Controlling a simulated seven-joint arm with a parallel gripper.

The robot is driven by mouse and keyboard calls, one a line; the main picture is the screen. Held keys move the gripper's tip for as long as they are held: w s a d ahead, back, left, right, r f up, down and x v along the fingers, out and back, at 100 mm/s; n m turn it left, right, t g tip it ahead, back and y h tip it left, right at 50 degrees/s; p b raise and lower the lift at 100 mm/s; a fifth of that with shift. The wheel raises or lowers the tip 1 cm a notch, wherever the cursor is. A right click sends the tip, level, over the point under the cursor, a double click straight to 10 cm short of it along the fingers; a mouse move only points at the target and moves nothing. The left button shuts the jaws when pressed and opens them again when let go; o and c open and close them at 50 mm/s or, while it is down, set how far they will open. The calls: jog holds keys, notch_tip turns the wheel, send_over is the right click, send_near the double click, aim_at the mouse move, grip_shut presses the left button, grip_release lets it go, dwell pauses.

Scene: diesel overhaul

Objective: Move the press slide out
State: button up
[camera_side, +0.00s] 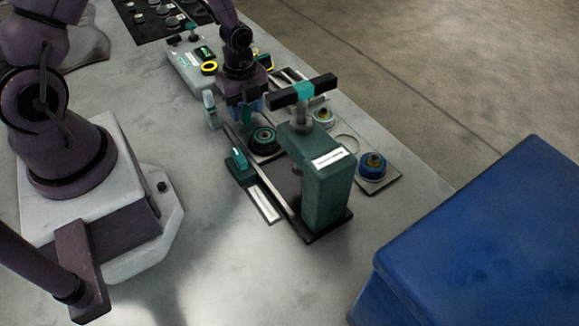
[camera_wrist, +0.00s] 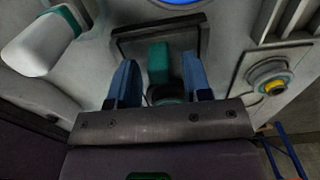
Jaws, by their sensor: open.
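The teal press (camera_side: 325,185) stands on the bench with a black-and-teal cross handle on top. A dark slide plate (camera_side: 283,180) runs from under the press toward my gripper, with a dark round holder (camera_side: 262,140) at its far end. In the wrist view a teal upright block (camera_wrist: 159,62) stands in front of the dark plate edge (camera_wrist: 125,48); it looks like the slide's grip. My gripper (camera_side: 250,108) is over that end. Its blue fingers (camera_wrist: 155,82) are open, one on each side of the teal block. I cannot tell whether they touch it.
A teal lever (camera_side: 239,160) stands beside the slide on the left. A white-capped bottle (camera_side: 210,108) is close left of my gripper. A large blue box (camera_side: 480,245) is at the right. The front bench is clear.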

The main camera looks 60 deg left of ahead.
jog(key=shift+r, duration=2.7)
jog(key=shift+r, duration=2)
